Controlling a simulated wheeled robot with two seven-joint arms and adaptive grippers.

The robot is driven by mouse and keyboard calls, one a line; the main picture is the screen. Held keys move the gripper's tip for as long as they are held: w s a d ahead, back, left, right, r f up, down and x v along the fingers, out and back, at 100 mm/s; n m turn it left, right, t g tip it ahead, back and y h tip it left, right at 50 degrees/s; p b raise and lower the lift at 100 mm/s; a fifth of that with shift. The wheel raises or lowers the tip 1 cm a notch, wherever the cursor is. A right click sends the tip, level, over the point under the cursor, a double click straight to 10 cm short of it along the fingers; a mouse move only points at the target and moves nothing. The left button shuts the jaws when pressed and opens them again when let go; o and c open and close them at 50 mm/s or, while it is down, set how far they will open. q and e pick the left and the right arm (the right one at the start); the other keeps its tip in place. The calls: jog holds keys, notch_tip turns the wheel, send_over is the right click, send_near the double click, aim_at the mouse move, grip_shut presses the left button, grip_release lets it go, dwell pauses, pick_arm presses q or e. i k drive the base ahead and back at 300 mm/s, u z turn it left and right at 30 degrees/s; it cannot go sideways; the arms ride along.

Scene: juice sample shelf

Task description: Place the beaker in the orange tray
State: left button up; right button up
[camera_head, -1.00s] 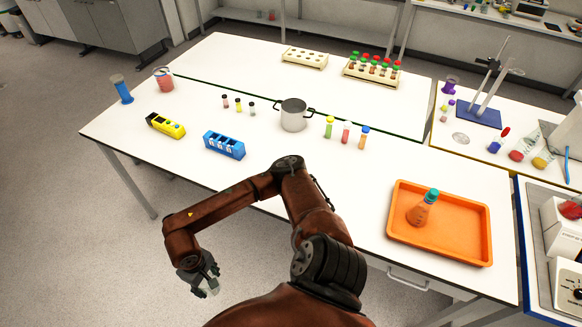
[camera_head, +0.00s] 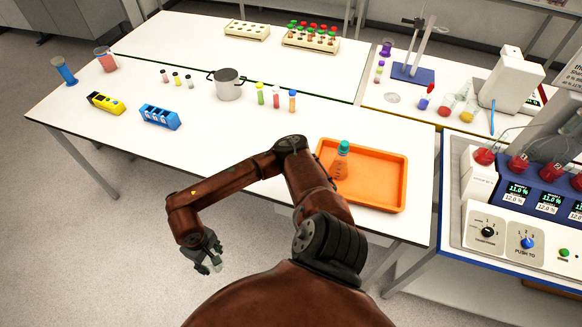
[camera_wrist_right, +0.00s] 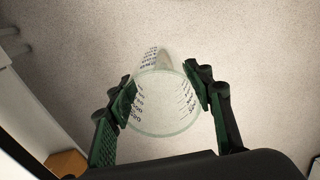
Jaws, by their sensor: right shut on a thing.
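The orange tray (camera_head: 382,200) lies on the white table near its right front corner. A flask with a teal cap (camera_head: 341,163) stands in its left part. My right gripper (camera_wrist_right: 163,88) is shut on a clear beaker (camera_wrist_right: 160,125) with dark scale marks, a finger on each side, above the grey floor. In the head view my right gripper (camera_head: 212,262) hangs low on the left, in front of the table and well apart from the tray. The beaker is hard to make out there. My left gripper is not in view.
A metal pot (camera_head: 228,88), a blue rack (camera_head: 160,117), a yellow device (camera_head: 105,103) and several small vials stand on the table (camera_head: 230,145). A lab machine (camera_head: 540,205) stands to the right. The tray's middle and right are clear.

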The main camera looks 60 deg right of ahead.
aim_at(376, 181)
jog(key=z, duration=1.7)
